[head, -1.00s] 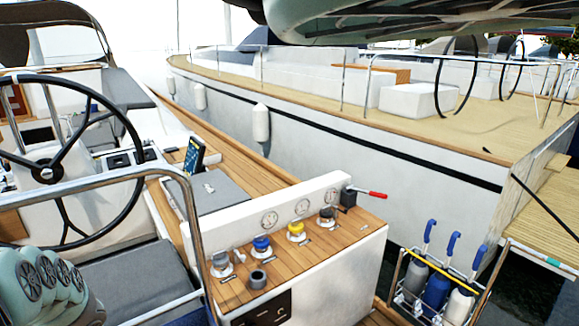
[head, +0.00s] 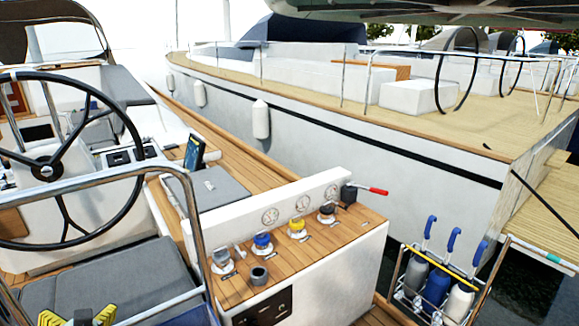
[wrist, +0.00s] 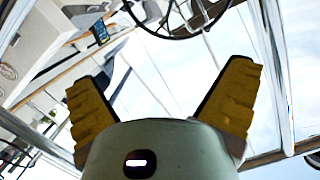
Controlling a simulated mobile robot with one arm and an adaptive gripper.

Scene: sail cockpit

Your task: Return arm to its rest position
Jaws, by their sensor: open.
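My gripper (head: 94,317) shows at the bottom left of the head view, where only its yellow fingertips enter the frame in front of the grey seat cushion. In the wrist view my gripper (wrist: 163,95) has its two yellow-and-black fingers spread wide apart, with nothing between them but sky and rigging lines. It is open and empty. Part of my arm (head: 430,12) spans the top right edge of the head view.
A black steering wheel (head: 46,172) and a steel rail (head: 187,200) stand at the left. A console (head: 300,262) with coloured knobs and a red-handled lever (head: 370,190) is at centre. A bottle rack (head: 435,285) stands right. A neighbouring boat (head: 330,130) lies behind.

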